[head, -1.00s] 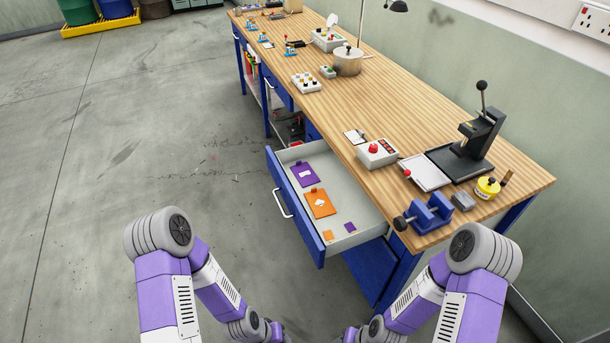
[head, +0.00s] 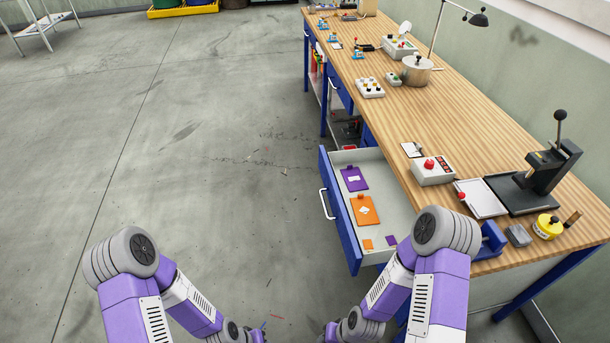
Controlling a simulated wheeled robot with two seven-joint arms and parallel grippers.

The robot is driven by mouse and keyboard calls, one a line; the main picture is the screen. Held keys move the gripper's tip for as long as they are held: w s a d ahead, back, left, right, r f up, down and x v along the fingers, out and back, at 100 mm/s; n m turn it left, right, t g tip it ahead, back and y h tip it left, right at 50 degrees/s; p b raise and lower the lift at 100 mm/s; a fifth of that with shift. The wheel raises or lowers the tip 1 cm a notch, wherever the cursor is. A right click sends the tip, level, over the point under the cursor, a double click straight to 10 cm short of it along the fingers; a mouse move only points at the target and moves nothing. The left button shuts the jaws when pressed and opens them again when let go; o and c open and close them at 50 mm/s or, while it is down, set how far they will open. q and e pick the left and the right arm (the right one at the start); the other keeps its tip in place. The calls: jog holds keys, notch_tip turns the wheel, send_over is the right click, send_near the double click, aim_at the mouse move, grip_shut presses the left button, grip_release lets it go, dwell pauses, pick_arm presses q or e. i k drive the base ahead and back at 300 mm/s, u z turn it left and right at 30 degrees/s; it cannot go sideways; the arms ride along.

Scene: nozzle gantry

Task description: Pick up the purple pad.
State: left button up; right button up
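The purple pad (head: 354,179) lies flat in the far part of the open drawer (head: 401,205), with a small white label on its face and a purple tab at its far edge. An orange pad (head: 366,210) of the same form lies just nearer in the drawer. My two arms reach down to the bottom edge of the head view, short of the drawer's pads.
The wooden workbench (head: 456,112) stands above the drawer. On it are a red-button box (head: 433,170), a black lever press (head: 540,177), a blue vise (head: 490,241), a yellow tin (head: 548,226) and a metal pot (head: 416,70).

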aim_at(353, 179)
jog(key=u, duration=0.55)
jog(key=i, duration=3.35)
jog(key=z, duration=4.4)
